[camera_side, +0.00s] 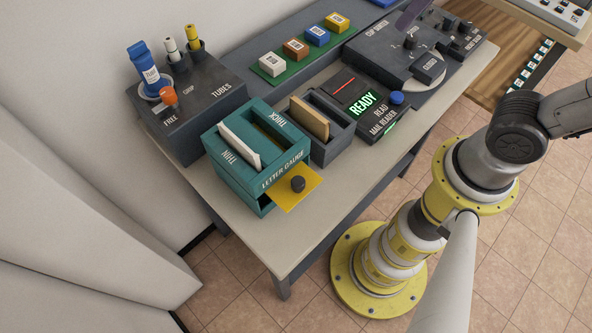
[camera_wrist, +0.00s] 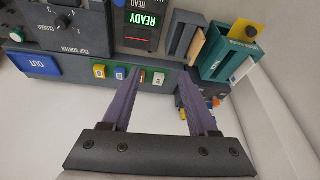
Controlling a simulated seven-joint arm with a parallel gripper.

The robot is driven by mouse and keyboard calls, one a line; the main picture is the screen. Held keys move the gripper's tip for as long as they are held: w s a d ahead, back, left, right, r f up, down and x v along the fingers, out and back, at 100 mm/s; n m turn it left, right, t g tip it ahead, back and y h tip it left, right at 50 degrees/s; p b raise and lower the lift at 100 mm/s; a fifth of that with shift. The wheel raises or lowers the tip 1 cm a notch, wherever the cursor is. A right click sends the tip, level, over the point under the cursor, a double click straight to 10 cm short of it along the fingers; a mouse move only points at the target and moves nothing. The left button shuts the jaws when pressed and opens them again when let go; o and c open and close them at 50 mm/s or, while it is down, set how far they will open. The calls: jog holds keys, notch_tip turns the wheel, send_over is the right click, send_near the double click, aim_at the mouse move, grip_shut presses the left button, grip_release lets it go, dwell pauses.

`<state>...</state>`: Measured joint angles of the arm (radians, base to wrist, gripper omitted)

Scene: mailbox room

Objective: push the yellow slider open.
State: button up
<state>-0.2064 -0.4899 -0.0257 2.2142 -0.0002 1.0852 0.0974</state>
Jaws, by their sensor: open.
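In the wrist view the slider (camera_wrist: 240,28) shows at the upper right, beside the teal gauge (camera_wrist: 216,59). My gripper (camera_wrist: 158,72) has two purple fingers spread apart with nothing held between them. In the side view only a purple finger piece (camera_side: 412,13) shows at the top edge, over the cup sorter. My gripper is well away from the slider.
A white letter (camera_side: 239,143) stands in the gauge's thin slot. A grey holder with a brown card (camera_side: 309,118) and the mail reader (camera_side: 368,115) stand to its right. The tubes box (camera_side: 195,110) is behind left. The table's front strip (camera_side: 320,212) is bare.

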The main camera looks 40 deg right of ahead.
jog(key=w+a+n+g, duration=0.3)
jog(key=w+a+n, duration=0.1)
jog(key=a, duration=0.8)
jog(key=n+g, duration=0.1)
jog(key=n, duration=0.3)
send_over(298, 181)
notch_tip(298, 181, down, 6)
jog(key=shift+h, duration=0.4)
notch_tip(298, 181, down, 13)
jog(key=shift+f, duration=0.1)
grip_shut()
